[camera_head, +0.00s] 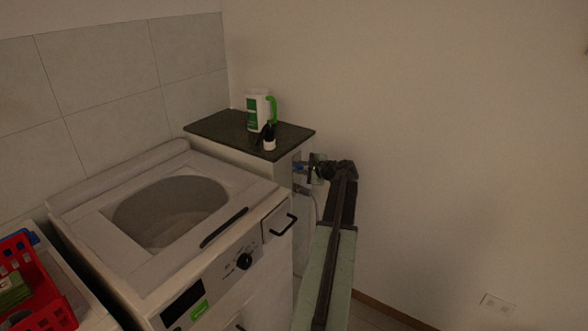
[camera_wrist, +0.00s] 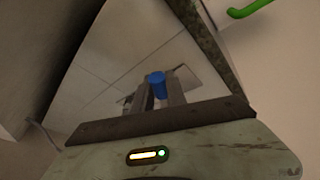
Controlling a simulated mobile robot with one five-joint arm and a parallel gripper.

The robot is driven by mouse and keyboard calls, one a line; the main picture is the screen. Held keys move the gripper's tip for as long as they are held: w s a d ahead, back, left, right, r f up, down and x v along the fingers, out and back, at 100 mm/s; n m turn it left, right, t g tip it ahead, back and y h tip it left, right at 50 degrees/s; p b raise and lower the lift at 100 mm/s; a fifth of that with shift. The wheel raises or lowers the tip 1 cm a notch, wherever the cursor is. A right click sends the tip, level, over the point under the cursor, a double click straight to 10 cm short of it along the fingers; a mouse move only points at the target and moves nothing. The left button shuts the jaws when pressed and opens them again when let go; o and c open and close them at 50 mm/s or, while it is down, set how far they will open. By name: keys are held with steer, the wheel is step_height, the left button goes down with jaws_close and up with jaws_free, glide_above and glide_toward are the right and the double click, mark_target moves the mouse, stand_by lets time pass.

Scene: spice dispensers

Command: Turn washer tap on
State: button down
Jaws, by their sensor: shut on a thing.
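The washer tap shows as a small blue handle (camera_head: 299,168) beside the cabinet, low behind the washer's right side. The blue handle is clearer in the wrist view (camera_wrist: 156,79), where it sits between the two finger tips. My gripper (camera_wrist: 158,92) is shut on the blue handle; it also shows in the head view (camera_head: 310,169) at the end of my arm. The tap's body and pipe are mostly hidden by the fingers. The washer (camera_head: 218,262) stands at the left, with its round top opening (camera_head: 170,212) uncovered.
A cabinet with a dark top (camera_head: 222,127) stands close to the tap. It carries a white and green jug (camera_head: 254,112) and a small dark and white bottle (camera_head: 269,144). A red basket (camera_head: 45,314) is at the lower left. The right wall is close to my arm.

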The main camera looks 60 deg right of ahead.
mark_target(301, 167)
steer(key=shift+w+a, duration=0.1)
steer(key=c, duration=1.5)
jaws_free()
steer(key=shift+o, duration=0.8)
steer(key=shift+d, duration=0.2)
steer(key=p+v, duration=0.2)
steer(key=v, duration=0.5)
steer(key=shift+r+p, duration=0.2)
steer(key=shift+p, duration=0.2)
steer(key=shift+s+a, duration=0.1)
steer(key=shift+s, duration=0.35)
